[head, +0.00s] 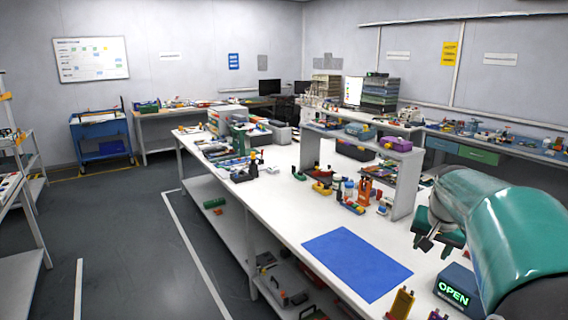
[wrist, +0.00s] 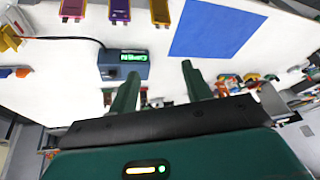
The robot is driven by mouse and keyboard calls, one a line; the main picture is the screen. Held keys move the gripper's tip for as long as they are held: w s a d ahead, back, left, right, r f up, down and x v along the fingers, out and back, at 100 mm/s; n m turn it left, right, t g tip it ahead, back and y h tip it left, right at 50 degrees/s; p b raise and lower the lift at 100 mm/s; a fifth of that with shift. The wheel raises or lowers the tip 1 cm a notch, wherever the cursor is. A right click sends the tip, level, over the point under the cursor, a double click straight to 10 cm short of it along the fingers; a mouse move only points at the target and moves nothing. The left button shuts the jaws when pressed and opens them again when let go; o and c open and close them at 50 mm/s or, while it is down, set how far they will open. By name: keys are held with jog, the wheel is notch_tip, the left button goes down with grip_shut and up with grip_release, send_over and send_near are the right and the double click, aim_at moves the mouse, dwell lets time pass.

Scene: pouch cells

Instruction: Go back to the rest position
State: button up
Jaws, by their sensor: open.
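My gripper (head: 437,238) hangs at the right of the head view, above the white workbench, at the end of my teal arm. In the wrist view my gripper (wrist: 158,80) shows two green fingers spread apart with nothing between them. The fingers point toward the bench top. A dark blue box with a lit green "OPEN" display (head: 454,290) stands on the bench below my gripper in the head view. The box also shows in the wrist view (wrist: 123,68), beyond the left finger.
A flat blue mat (head: 357,263) lies empty on the white bench (head: 290,225). Yellow and purple pouch-like pieces (wrist: 120,10) lie near the box. A shelf (head: 405,180) stands on the bench behind the mat, with small tools before it. The grey floor (head: 130,235) at left is clear.

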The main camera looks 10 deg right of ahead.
jog(key=s+a+r+n+t+y, duration=0.15)
jog(key=s+a, duration=0.25)
jog(key=a, duration=0.4)
jog(key=s+a+n+g, duration=0.1)
jog(key=s+a+n, duration=0.2)
jog(key=a, duration=0.5)
jog(key=s+a+f+n+t, duration=0.1)
jog(key=s+a+f+n, duration=0.3)
jog(key=s+a, duration=0.8)
jog(key=shift+s+a+f+y, duration=0.15)
jog(key=shift+s+f+y, duration=0.15)
jog(key=shift+f+y, duration=0.15)
jog(key=shift+c, duration=1.4)
jog(key=shift+d, duration=0.2)
